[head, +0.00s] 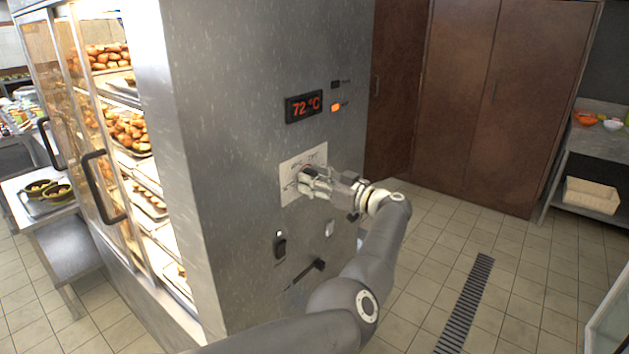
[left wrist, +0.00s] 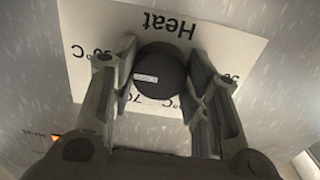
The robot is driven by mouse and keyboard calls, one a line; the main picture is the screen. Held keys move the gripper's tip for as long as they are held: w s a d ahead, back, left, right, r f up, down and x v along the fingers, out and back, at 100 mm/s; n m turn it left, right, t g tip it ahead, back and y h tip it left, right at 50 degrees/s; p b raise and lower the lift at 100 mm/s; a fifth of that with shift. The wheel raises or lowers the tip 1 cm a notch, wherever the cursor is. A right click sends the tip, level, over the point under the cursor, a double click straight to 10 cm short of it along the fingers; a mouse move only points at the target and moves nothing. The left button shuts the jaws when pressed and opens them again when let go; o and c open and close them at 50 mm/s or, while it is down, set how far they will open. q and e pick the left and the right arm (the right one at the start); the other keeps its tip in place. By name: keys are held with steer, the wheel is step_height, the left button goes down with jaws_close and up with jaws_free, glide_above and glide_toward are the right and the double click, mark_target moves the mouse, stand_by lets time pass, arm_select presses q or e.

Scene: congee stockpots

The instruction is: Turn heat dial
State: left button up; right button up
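The heat dial (left wrist: 160,72) is a round dark knob with a small pale mark on its face. It sits on a white plate (left wrist: 100,28) printed "Heat" with temperature marks, upside down in the left wrist view. In the head view the plate (head: 288,178) is on the cabinet's steel side, below a display (head: 303,106) reading 72 °C. My left gripper (head: 308,181) is at the dial. In the left wrist view its fingers (left wrist: 162,68) are on both sides of the dial, close against it. My right gripper is not in view.
An orange lamp (head: 336,107) is lit beside the display. Below the plate are a dark switch (head: 280,247) and a dark lever handle (head: 308,272). The glass-doored cabinet holds bread trays (head: 122,92). The tiled floor to the right is mostly clear.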

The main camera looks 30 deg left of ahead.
arm_select(q)
steer(key=shift+c, duration=1.4)
steer(key=shift+f+n+b, duration=0.1)
steer(key=shift+n+b, duration=9.2)
steer(key=shift+n, duration=2.5)
